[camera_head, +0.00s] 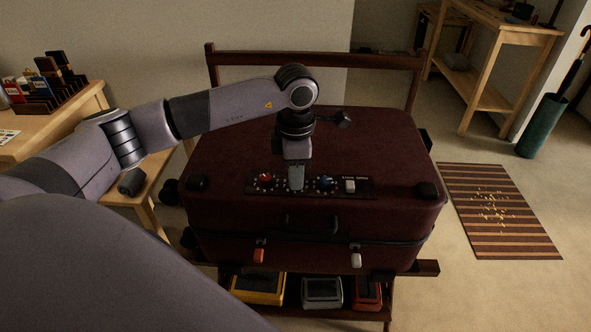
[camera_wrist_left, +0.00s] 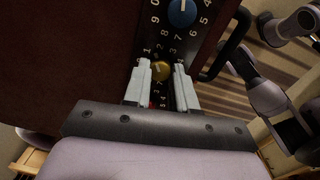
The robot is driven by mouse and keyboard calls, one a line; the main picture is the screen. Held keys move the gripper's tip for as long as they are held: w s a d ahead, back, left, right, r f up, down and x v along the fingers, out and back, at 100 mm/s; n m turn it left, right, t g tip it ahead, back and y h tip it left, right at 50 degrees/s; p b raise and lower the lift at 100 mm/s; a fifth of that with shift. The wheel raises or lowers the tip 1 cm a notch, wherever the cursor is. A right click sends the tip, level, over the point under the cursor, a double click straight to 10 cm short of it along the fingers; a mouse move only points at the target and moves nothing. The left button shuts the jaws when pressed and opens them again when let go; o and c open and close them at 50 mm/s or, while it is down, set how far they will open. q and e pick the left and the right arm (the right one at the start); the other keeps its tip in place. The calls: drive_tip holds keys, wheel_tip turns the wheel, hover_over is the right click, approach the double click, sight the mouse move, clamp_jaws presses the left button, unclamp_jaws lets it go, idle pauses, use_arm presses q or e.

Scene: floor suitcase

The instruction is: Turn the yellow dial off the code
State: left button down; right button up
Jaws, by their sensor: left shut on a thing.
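The dark red suitcase (camera_head: 235,150) lies on a wooden rack, with a black number panel (camera_head: 250,187) on it. My left gripper (camera_head: 296,185) reaches down onto the middle of this panel. In the left wrist view its two fingers (camera_wrist_left: 161,82) are closed around the yellow dial (camera_wrist_left: 160,69), with printed digits around it. The head view hides the yellow dial behind the gripper. A blue dial (camera_head: 325,182) sits to its right and a red dial (camera_head: 265,177) to its left.
A white block or switch (camera_head: 350,185) is at the panel's right end. A red latch (camera_head: 259,255) and a white latch (camera_head: 356,260) are on the suitcase front, below the handle (camera_head: 311,223). Several cases lie on the rack's lower shelf. A striped mat (camera_head: 500,210) lies at right.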

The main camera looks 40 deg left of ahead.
use_arm(q)
drive_tip(key=n+p, duration=0.1)
drive_tip(key=n, duration=0.4)
drive_tip(key=shift+r+n, duration=0.1)
drive_tip(key=shift+n, duration=0.2)
drive_tip(key=n+p, duration=0.1)
drive_tip(key=n, duration=0.3)
drive_tip(key=shift+w, duration=0.1)
drive_tip(key=shift+n, duration=0.8)
drive_tip(key=c, duration=0.9)
unclamp_jaws()
drive_tip(key=r, duration=0.7)
drive_tip(key=shift+d+p, duration=0.2)
drive_tip(key=shift+p, duration=0.1)
